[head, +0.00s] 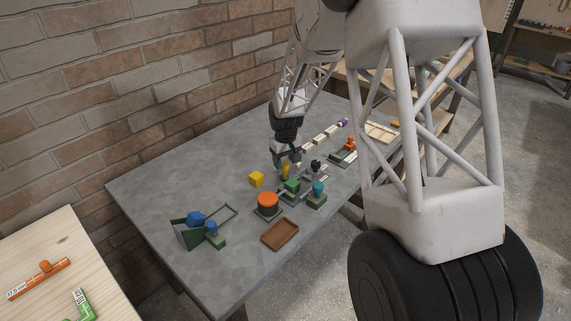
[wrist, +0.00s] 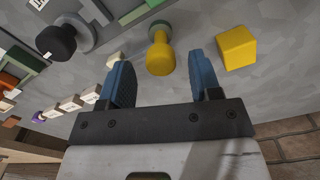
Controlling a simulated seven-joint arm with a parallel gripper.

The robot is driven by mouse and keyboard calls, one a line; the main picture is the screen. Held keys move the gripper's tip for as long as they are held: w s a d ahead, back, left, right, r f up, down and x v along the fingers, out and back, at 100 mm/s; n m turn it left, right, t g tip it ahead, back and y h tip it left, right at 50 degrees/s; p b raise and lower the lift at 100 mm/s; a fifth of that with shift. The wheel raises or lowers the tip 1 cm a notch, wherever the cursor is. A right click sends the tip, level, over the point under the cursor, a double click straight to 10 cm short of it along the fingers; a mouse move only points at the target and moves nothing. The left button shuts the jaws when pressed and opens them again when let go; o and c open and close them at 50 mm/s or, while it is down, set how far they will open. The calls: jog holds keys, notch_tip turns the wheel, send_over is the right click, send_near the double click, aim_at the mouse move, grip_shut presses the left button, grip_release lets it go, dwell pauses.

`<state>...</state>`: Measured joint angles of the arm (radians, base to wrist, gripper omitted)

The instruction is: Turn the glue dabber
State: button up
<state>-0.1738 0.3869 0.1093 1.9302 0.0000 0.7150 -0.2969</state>
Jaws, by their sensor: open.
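A yellow, waisted, dumbbell-shaped piece (head: 286,172) stands on the grey table beside a yellow cube; I take it to be the glue dabber, though no label shows. In the wrist view the yellow piece (wrist: 160,54) lies between the lines of my two blue fingers, just beyond their tips. My gripper (wrist: 162,76) is open and empty, with a gap to the piece on both sides. In the head view my gripper (head: 281,158) hangs low over the table, close behind the yellow piece and partly against it in the picture.
The yellow cube (head: 256,179) is close by; it also shows right of the fingers in the wrist view (wrist: 237,47). A black knob (wrist: 57,41) stands to the left there. An orange-topped fixture (head: 267,200), teal-topped fixture (head: 318,188) and brown tray (head: 280,234) stand nearer the front.

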jog(key=shift+f, duration=0.75)
grip_shut()
